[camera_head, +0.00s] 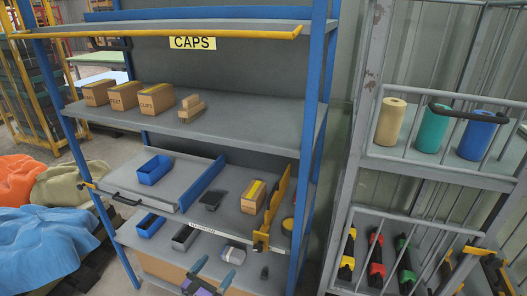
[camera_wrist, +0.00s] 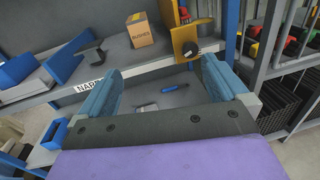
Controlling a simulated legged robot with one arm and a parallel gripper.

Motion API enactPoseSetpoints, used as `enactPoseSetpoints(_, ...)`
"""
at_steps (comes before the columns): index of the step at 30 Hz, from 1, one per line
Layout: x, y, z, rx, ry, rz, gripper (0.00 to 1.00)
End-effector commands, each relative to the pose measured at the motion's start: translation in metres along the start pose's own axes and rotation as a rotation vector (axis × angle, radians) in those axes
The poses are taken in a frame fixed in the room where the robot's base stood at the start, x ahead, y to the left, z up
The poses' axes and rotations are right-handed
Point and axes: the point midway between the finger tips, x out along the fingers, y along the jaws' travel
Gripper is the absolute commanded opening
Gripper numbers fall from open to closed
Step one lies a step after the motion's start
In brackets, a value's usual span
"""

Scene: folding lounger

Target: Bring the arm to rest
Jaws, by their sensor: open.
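My gripper (camera_head: 211,274) shows at the bottom edge of the head view, in front of the lower part of the blue-framed shelf (camera_head: 318,100). In the wrist view my gripper (camera_wrist: 160,85) has its two blue fingers wide apart with nothing held between them. Behind the gap lies a grey surface with a small dark blue item (camera_wrist: 146,107) on it. The fingers appear clear of the shelf front, though the exact distance cannot be told. The rest of my arm is mostly out of view.
A cardboard box (camera_wrist: 140,30) and a yellow latch plate (camera_wrist: 187,42) stand just beyond my fingers. A grey tray (camera_head: 180,190) with a blue bin (camera_head: 154,170) juts out at the left. A barred rack (camera_head: 365,160) stands at the right. Coloured sacks (camera_head: 60,190) lie left.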

Motion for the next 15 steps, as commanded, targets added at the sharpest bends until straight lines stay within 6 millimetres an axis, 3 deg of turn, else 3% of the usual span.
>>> enactPoseSetpoints(10,0.053,-0.070,0.066,0.133,-0.019,-0.260,1.00)
enactPoseSetpoints(15,0.079,-0.141,0.115,0.266,-0.027,-0.487,1.00)
